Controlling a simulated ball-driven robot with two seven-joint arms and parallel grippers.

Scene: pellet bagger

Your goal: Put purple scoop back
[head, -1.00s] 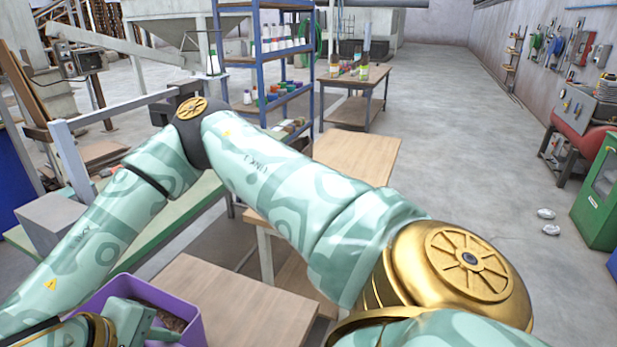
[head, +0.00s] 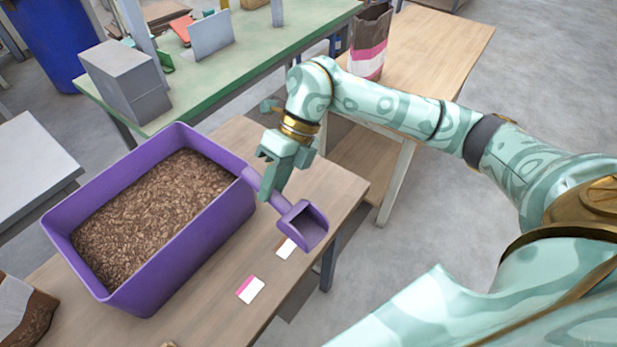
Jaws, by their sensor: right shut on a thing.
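The purple scoop (head: 303,226) is held by my right gripper (head: 268,178), which is shut on its handle. The scoop's head points to the lower right, above the wooden table, and looks empty. The end of the handle is close to the right rim of the purple bin (head: 206,255); I cannot tell whether they touch. The bin stands on the wooden table (head: 225,313) and is filled with brown pellets (head: 150,215). My left gripper is not in view.
Two small cards, one white and pink (head: 250,289) and one white and brown (head: 286,248), lie near the scoop. An open bag (head: 370,45) stands on a farther table. A brown bag (head: 22,318) is at the lower left. A green bench (head: 215,75) is behind.

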